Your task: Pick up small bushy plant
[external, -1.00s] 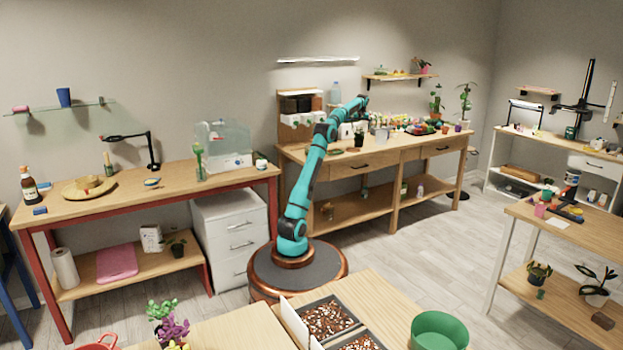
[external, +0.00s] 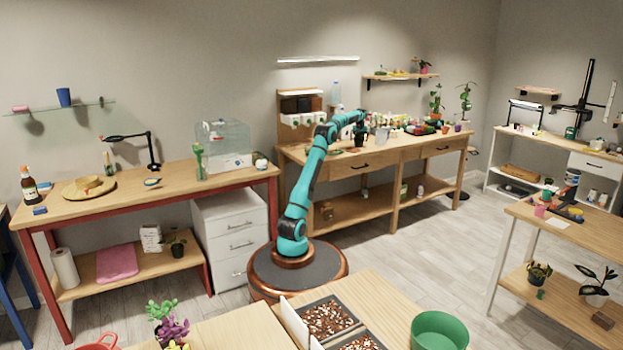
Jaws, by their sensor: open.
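My teal arm reaches over the wooden workbench (external: 340,165) at the back wall. My gripper (external: 360,138) points down close to the bench top, near its front left part. A small plant in a dark pot stands at this spot; the gripper now covers most of it. I cannot tell whether the jaws are around it or touching it. The gripper is open. The plant appears to be standing on the bench.
A clear container (external: 382,135) stands just right of the gripper. Many small pots and plants crowd the bench farther right. A drinks-type bottle (external: 336,93) and a dark-fronted cabinet (external: 297,104) stand behind. The bench's front edge is close.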

